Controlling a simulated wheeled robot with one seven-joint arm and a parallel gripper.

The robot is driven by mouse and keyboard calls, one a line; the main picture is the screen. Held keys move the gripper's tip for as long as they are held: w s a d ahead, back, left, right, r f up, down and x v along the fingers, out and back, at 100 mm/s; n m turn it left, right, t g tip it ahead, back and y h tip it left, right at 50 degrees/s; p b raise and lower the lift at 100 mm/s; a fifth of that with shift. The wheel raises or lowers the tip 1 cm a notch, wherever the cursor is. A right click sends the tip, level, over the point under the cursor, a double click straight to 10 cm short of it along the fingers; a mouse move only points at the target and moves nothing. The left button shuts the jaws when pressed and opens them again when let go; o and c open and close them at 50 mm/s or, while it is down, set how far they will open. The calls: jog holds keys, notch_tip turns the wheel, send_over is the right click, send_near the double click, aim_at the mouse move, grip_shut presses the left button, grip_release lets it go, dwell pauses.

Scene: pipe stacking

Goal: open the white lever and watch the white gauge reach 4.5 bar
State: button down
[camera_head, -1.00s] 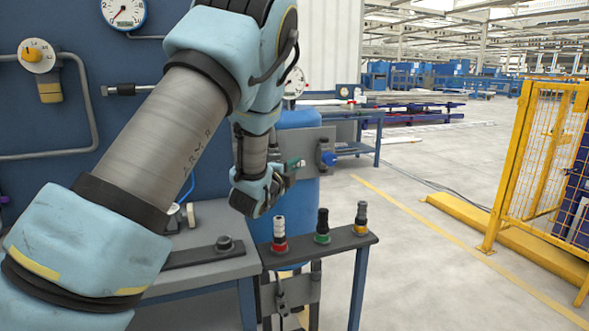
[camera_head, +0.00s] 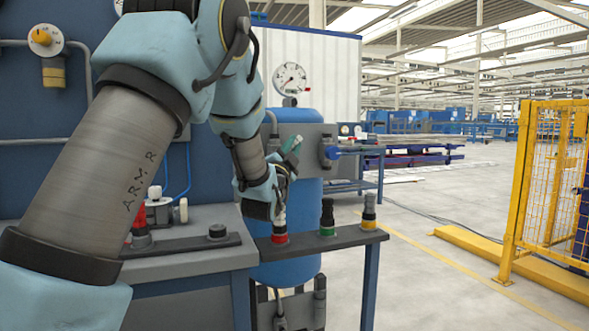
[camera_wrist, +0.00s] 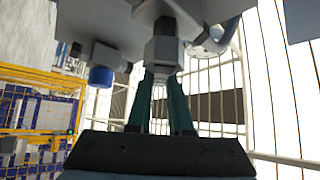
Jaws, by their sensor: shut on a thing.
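A round white-faced gauge (camera_head: 290,78) stands above the blue tank (camera_head: 300,190); its dial is too small to read the pressure. My gripper (camera_head: 293,146) is at the grey plate in front of the tank, with its green fingers tilted up. A small pale piece shows at the fingertips, but the white lever cannot be made out clearly. In the wrist view the green fingers of my gripper (camera_wrist: 160,75) meet closely below a grey hexagonal fitting (camera_wrist: 163,50) and are shut; the gripped part is mostly hidden.
A blue-handled valve (camera_head: 330,153) sits right of my gripper. Below are a red-banded piece (camera_head: 279,225), a green-banded piece (camera_head: 326,218) and a yellow-banded piece (camera_head: 369,212) on a dark rail. A yellow fence (camera_head: 550,180) stands right; open floor lies between.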

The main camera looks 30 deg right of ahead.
jog(key=shift+a+n+t+b, duration=0.2)
jog(key=shift+n+t+b, duration=0.55)
jog(key=shift+b, duration=0.3)
jog(key=shift+r, duration=0.1)
jog(key=c, duration=0.8)
grip_release()
jog(key=b+v, duration=0.1)
jog(key=v, duration=0.9)
jog(key=shift+s+a, duration=0.2)
jog(key=shift+s, duration=0.1)
